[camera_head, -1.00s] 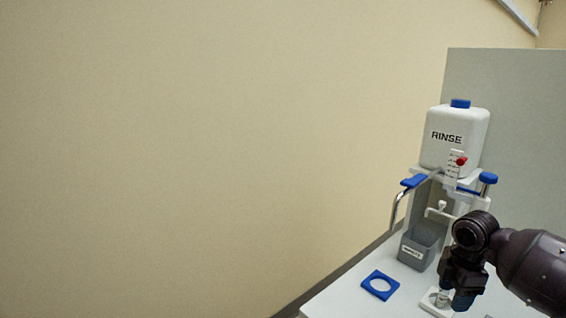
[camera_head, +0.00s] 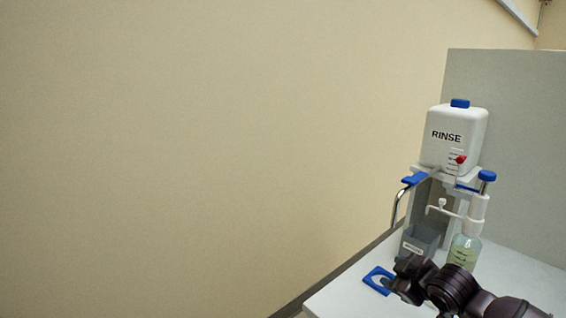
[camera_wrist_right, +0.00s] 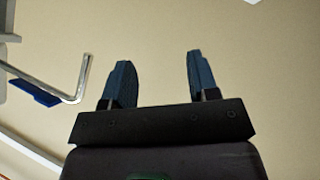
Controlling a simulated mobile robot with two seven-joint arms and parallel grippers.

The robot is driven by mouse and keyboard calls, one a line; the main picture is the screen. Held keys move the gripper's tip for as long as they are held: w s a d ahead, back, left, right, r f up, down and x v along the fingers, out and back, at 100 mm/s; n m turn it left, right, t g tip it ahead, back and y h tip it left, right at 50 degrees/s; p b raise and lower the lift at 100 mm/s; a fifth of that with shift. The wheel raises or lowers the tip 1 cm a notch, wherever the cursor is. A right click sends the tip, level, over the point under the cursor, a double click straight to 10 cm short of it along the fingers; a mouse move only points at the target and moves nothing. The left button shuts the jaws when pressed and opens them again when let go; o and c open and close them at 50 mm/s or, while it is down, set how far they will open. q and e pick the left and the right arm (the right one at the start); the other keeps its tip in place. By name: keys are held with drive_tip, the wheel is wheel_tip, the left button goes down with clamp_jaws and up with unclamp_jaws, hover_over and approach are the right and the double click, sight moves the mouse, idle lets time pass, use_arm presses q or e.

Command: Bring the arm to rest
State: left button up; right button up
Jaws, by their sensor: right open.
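My right gripper (camera_head: 388,284) is low over the front of the white bench, its arm coming in from the lower right. My left gripper is in neither view.
A white RINSE tank (camera_head: 455,138) stands on a stand with a bent metal tube (camera_head: 396,208), which also shows in the wrist view (camera_wrist_right: 79,78). A grey bin (camera_head: 419,241) and a bottle of pale green liquid (camera_head: 464,251) are close behind my right arm. The bench (camera_head: 336,296) is bare at front left.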

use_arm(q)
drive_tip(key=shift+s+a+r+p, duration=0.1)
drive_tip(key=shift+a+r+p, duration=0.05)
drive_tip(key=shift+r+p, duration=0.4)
use_arm(e)
drive_tip(key=s+f+m+h, duration=0.1)
drive_tip(key=s+f+m, duration=0.2)
drive_tip(key=s+f, duration=0.3)
drive_tip(key=s+f+m+h, duration=0.1)
drive_tip(key=s+f+m, duration=0.2)
drive_tip(key=s, duration=1.4)
drive_tip(key=s+f+m+h, duration=0.1)
drive_tip(key=s+f+m, duration=0.2)
drive_tip(key=s+f, duration=0.7)
drive_tip(key=shift+s+d+f+m, duration=0.2)
drive_tip(key=shift+s+d+m, duration=0.15)
drive_tip(key=shift+s, duration=0.9)
